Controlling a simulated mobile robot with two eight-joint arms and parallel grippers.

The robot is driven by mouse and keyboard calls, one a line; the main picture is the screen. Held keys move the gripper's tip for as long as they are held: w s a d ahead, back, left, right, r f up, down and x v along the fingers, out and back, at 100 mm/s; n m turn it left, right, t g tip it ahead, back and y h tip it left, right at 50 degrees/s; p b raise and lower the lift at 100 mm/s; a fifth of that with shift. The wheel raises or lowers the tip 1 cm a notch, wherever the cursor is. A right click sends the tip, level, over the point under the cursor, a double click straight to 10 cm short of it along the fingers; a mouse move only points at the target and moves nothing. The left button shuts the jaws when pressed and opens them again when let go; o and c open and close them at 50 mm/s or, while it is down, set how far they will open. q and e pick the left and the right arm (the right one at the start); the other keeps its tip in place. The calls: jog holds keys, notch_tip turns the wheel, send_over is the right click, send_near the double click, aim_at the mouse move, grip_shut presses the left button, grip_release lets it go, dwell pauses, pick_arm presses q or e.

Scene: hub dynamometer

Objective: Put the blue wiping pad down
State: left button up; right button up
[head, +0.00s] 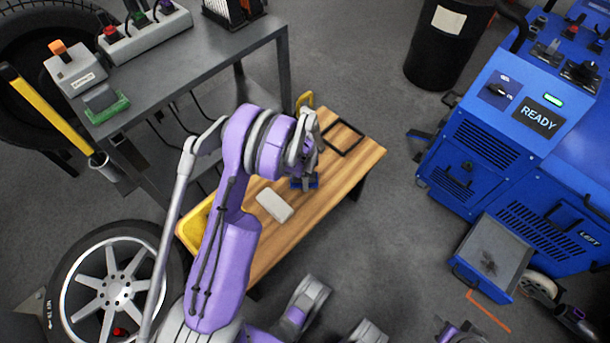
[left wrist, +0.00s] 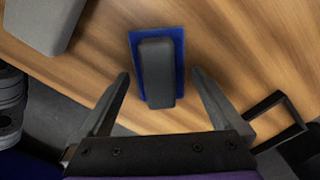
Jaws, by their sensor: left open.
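The blue wiping pad (left wrist: 179,55) lies on the wooden bench top, with a dark grey handle block (left wrist: 157,75) on it. In the head view a small blue part of the pad (head: 312,184) shows under my left gripper (head: 304,176). In the left wrist view my left gripper (left wrist: 160,78) is open, with one finger on each side of the handle. Visible gaps separate the fingers from the handle. In the head view my left arm hides part of the bench. My right gripper cannot be made out clearly.
On the wooden bench (head: 345,172) are a pale grey block (head: 274,205), a black rectangular frame (head: 344,138) and a yellow tray (head: 190,233). A grey metal table (head: 205,62) stands behind to the left. A blue machine (head: 480,150) stands right, across clear floor.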

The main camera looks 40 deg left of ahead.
pick_arm(q)
notch_tip(320, 180, up, 12)
jog(key=p, duration=0.2)
jog(key=s+d+r+n+t, duration=0.1)
jog(key=s+d+r+n, duration=0.15)
jog(key=d+r, duration=0.3)
jog(key=s+d+r+n+t, duration=0.1)
jog(key=s+d+r+n, duration=0.1)
jog(key=s+d+r, duration=0.3)
jog(key=s+d+r+n+t, duration=0.1)
jog(key=s+d+r+n, duration=0.1)
jog(key=s, duration=0.4)
jog(key=s+d+r+n+t, duration=0.1)
jog(key=s+d+r+n, duration=0.2)
jog(key=s+d, duration=0.2)
jog(key=shift+s+d+t, duration=0.3)
jog(key=shift+s, duration=0.8)
jog(key=shift+n, duration=0.25)
